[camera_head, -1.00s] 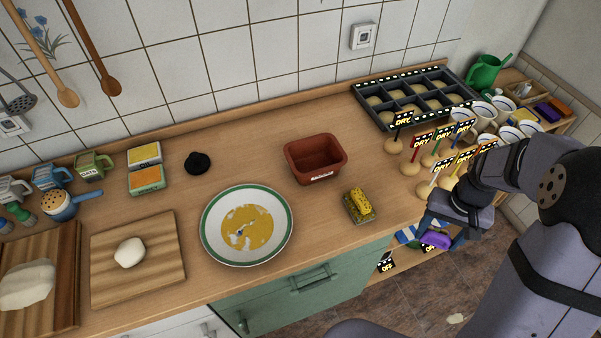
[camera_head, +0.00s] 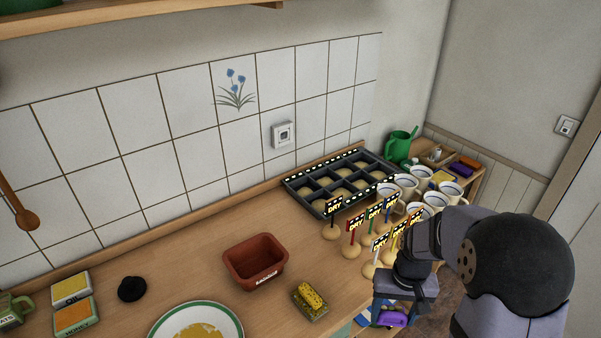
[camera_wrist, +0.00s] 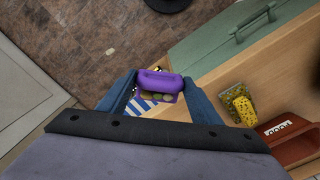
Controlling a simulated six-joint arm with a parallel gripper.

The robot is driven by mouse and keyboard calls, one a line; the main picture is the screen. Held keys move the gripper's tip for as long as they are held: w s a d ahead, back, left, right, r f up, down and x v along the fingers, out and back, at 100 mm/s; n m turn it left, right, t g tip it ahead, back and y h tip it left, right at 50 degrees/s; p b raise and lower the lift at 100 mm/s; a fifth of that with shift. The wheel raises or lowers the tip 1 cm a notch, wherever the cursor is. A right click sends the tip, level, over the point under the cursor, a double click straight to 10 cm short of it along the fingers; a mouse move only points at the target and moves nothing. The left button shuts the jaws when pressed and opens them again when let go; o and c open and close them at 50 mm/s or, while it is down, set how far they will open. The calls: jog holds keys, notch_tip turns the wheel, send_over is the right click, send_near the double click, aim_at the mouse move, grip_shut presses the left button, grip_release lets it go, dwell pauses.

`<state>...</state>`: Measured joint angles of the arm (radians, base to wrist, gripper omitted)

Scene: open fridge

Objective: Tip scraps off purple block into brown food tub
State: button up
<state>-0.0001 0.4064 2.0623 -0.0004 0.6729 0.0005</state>
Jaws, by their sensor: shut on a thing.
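My gripper (camera_wrist: 156,88) is shut on a purple block (camera_wrist: 153,82), with its two blue fingers on either side of it in the wrist view. Small round pieces (camera_wrist: 157,97) show by the block there; I cannot tell whether they lie on it. In the head view the purple block (camera_head: 393,319) is below my gripper (camera_head: 400,300), out past the counter's front edge. The brown food tub (camera_head: 255,262) stands upright on the counter, left of my gripper. It also shows at the right edge of the wrist view (camera_wrist: 290,143). Its inside looks empty in the head view.
A yellow sponge (camera_head: 311,298) lies just right of the tub. Several signs on round bases (camera_head: 351,250) and mugs (camera_head: 437,201) crowd the counter near my arm. A black divided tray (camera_head: 331,181) is behind. A plate (camera_head: 197,325) stands front left.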

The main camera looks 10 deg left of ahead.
jog(key=shift+w+a, duration=0.2)
jog(key=shift+a, duration=0.3)
jog(key=s+a+r+m+b, duration=0.1)
jog(key=a+m, duration=0.3)
jog(key=a, duration=1)
jog(key=s+a+r+m+b, duration=0.2)
jog(key=a+m+b, duration=0.2)
jog(key=a, duration=1)
jog(key=shift+a+r+m+b, duration=0.3)
jog(key=shift+r+m, duration=0.1)
jog(key=shift+m, duration=0.1)
jog(key=shift+s, duration=0.1)
jog(key=shift+f+p, duration=1.8)
jog(key=shift+f, duration=3)
jog(key=shift+f, duration=0.2)
